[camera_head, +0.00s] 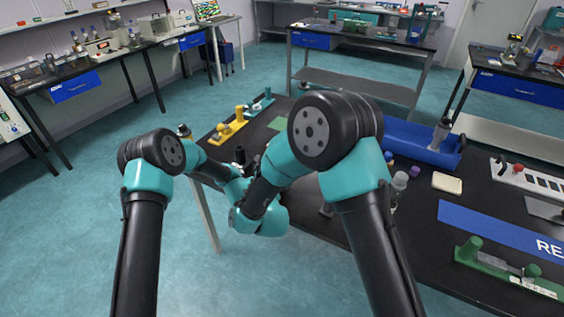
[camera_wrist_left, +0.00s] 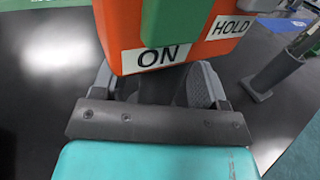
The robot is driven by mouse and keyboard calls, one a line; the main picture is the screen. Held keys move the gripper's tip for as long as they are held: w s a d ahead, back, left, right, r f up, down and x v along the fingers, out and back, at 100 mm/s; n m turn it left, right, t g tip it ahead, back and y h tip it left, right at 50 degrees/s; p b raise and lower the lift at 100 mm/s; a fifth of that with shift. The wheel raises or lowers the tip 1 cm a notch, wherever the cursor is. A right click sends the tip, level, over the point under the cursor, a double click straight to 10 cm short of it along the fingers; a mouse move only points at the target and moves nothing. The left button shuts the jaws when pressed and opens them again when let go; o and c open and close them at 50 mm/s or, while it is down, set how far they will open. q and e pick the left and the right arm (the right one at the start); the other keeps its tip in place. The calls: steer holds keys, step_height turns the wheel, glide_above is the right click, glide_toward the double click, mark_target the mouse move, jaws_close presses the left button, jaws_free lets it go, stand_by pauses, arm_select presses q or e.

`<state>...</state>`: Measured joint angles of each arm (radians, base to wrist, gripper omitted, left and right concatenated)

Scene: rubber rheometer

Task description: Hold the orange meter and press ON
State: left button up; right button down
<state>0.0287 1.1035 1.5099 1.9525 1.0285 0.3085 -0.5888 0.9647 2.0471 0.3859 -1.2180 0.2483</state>
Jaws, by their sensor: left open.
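The orange meter (camera_wrist_left: 118,30) stands at the top middle of the left wrist view, cut off by the upper edge. It has a green part at its centre, a white ON label (camera_wrist_left: 163,56) low on its face and a HOLD label (camera_wrist_left: 231,27) to the right. My left gripper (camera_wrist_left: 157,82) is open, its dark fingers to either side of the space below the ON label. I cannot tell whether they touch the meter. In the head view my arms hide the meter and the left gripper. My right gripper is also hidden there.
The black table (camera_head: 405,240) carries a blue bin (camera_head: 415,145), a yellow fixture (camera_head: 229,128), small bottles (camera_head: 400,180), a beige block (camera_head: 447,183) and a green fixture (camera_head: 505,270). A grey cylinder (camera_wrist_left: 277,72) leans right of the meter. Dark tabletop left of the meter is clear.

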arm_select(q)
steer(key=v, duration=1.2)
steer(key=shift+s, duration=0.1)
arm_select(e)
steer(key=shift+f, duration=0.1)
